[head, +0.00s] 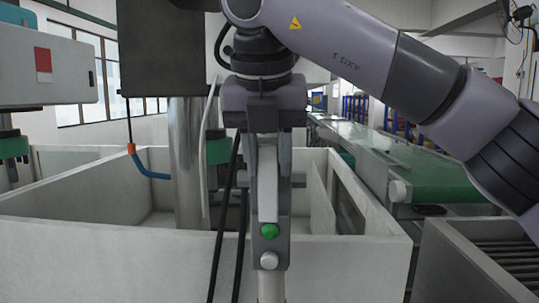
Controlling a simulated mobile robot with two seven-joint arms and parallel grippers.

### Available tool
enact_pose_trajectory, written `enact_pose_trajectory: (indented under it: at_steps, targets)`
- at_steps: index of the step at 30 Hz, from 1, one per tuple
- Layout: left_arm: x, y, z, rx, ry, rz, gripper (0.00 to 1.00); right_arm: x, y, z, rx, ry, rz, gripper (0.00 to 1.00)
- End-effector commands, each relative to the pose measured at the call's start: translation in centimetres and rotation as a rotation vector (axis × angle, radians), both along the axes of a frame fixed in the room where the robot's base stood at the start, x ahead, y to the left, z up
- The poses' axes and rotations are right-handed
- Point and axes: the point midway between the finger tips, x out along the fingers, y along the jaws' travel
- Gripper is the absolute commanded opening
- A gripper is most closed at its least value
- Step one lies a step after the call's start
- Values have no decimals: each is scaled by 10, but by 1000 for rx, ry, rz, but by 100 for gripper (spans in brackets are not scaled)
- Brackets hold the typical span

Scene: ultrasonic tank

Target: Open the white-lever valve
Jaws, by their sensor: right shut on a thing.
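The white lever (267,195) stands upright at the middle of the head view, in front of a narrow dark grey plate with a green knob (269,231) and a white knob (269,260) below it. My right gripper (268,160) points straight down from above. Its two fingers are shut on the upper part of the white lever, one on each side. The valve body behind the lever is mostly hidden. My left gripper is not in view.
A large open white tank (350,258) surrounds the lever area. A thick metal column (187,160) and dark cables (228,215) stand just left of my right gripper. A green conveyor (435,180) runs at the right, with a slatted bin in front of it.

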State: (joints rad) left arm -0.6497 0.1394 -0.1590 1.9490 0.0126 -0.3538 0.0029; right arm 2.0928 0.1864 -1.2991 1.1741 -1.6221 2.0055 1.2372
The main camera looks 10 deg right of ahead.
Motion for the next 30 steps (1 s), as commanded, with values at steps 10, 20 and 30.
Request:
enact_pose_trajectory:
  at_steps: [10, 20, 30]
  targets:
    - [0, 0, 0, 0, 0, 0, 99, 0, 1, -2, -2, 5, 3, 55]
    - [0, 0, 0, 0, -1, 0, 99, -1, 1, 1, -1, 1, 1, 55]
    - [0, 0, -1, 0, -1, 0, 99, -15, 6, 38, -2, 0, -1, 55]
